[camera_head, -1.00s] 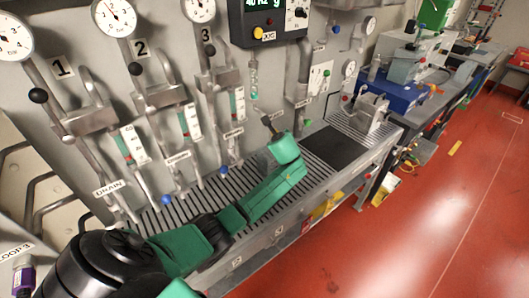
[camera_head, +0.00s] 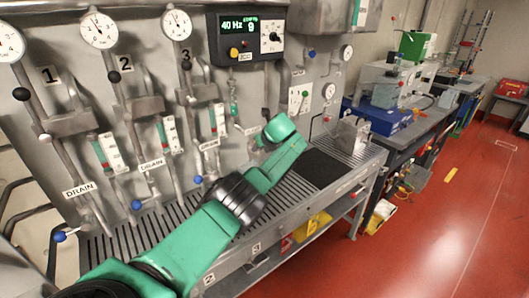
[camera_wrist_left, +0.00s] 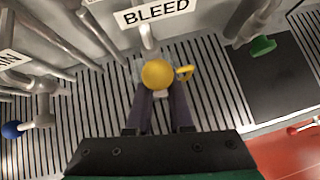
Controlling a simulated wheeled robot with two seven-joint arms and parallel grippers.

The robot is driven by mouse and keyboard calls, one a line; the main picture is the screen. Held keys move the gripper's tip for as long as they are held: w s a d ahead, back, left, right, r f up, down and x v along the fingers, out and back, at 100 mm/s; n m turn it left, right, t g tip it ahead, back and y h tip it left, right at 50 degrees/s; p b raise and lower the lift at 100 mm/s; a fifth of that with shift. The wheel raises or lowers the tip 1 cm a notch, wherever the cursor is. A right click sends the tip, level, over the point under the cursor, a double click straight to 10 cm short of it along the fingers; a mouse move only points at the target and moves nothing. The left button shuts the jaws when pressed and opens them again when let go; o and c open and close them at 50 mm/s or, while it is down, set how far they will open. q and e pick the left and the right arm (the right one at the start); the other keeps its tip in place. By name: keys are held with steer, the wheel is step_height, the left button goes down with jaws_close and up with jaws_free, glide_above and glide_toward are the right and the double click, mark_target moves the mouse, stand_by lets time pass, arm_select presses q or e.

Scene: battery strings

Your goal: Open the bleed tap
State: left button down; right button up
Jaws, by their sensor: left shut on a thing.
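The bleed tap (camera_wrist_left: 157,74) shows in the left wrist view as a round yellow knob with a small yellow lever on its right. It sits just below the BLEED label (camera_wrist_left: 157,12), above the slotted grating. My left gripper (camera_wrist_left: 160,92) is shut on the yellow tap, with its two dark fingers reaching up to it from below. In the head view my left wrist (camera_head: 280,128) is close to the panel, right of column 3, and hides the tap. My right gripper is not in view.
Blue-knobbed drain taps (camera_head: 136,205) stand along the panel to the left. A green-handled tap (camera_wrist_left: 263,45) is to the right of the bleed tap. The slotted bench (camera_head: 175,215) runs below, with a dark mat (camera_head: 316,168) on it. Red floor lies free at right.

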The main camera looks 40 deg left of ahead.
arm_select(q)
steer(key=shift+a+r, duration=0.2)
steer(key=shift+r, duration=0.2)
steer(key=c, duration=0.9)
jaws_free()
steer(key=shift+w, duration=0.1)
steer(key=shift+w+a+f, duration=0.1)
steer(key=shift+a+f, duration=0.05)
steer(key=shift+f, duration=0.15)
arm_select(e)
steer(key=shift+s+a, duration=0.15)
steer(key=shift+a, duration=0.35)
arm_select(q)
steer(key=shift+d+r+p, duration=0.4)
steer(key=shift+d+p, duration=0.05)
steer(key=shift+d, duration=0.15)
steer(key=b+v, duration=0.2)
steer(key=v, duration=1.1)
steer(key=shift+s+a+r, duration=0.1)
steer(key=shift+s+r, duration=0.05)
steer(key=shift+s, duration=0.1)
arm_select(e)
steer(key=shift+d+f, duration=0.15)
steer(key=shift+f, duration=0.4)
